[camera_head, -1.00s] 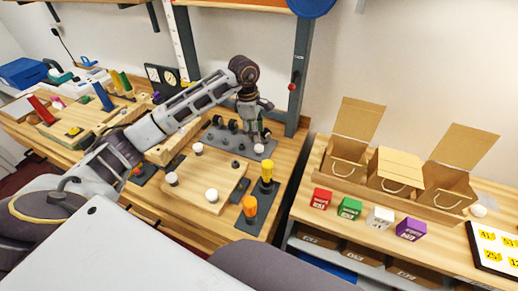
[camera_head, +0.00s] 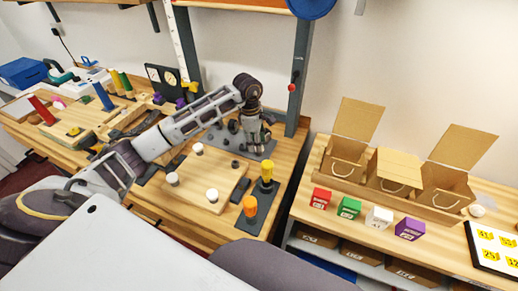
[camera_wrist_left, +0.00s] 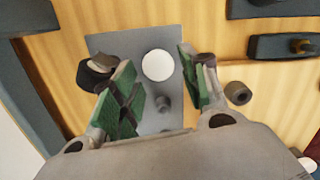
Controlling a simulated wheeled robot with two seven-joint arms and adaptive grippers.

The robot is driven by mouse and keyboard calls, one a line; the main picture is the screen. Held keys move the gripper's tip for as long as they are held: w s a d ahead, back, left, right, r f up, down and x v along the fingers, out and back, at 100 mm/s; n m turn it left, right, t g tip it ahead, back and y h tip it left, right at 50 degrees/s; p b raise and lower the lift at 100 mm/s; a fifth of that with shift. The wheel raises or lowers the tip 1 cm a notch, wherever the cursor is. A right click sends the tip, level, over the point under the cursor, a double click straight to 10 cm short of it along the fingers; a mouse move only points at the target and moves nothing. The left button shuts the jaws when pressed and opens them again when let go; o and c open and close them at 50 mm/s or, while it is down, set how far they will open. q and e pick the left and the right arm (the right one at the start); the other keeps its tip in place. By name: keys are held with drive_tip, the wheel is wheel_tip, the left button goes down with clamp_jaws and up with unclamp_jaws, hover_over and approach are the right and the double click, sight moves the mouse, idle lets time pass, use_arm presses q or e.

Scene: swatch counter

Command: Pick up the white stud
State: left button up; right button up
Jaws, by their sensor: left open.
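A round white stud (camera_wrist_left: 158,65) shows in the left wrist view on a grey plate (camera_wrist_left: 165,40), beside a small grey peg (camera_wrist_left: 163,103). My left gripper (camera_wrist_left: 160,85) is open, with a green-padded finger on each side of the white stud. The stud looks a little beyond the fingertips, and I cannot tell whether they touch it. In the head view my left gripper (camera_head: 257,148) is low over the grey plate (camera_head: 222,138) and hides the stud. My right gripper is not in view.
A wooden board (camera_head: 190,195) with several white-topped studs lies in front of the plate. A yellow peg (camera_head: 267,170) and an orange peg (camera_head: 250,206) stand right of it. A dark knob (camera_wrist_left: 98,72) sits left of the fingers. Open boxes (camera_head: 345,165) stand on the right counter.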

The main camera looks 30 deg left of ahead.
use_arm(q)
drive_tip(key=f, duration=0.3)
drive_tip(key=shift+w+d, duration=0.15)
drive_tip(key=shift+d, duration=0.15)
drive_tip(key=shift+f+p, duration=0.3)
drive_tip(key=shift+f, duration=0.15)
drive_tip(key=shift+c, duration=0.4)
drive_tip(key=c, duration=0.5)
drive_tip(key=shift+o, duration=0.2)
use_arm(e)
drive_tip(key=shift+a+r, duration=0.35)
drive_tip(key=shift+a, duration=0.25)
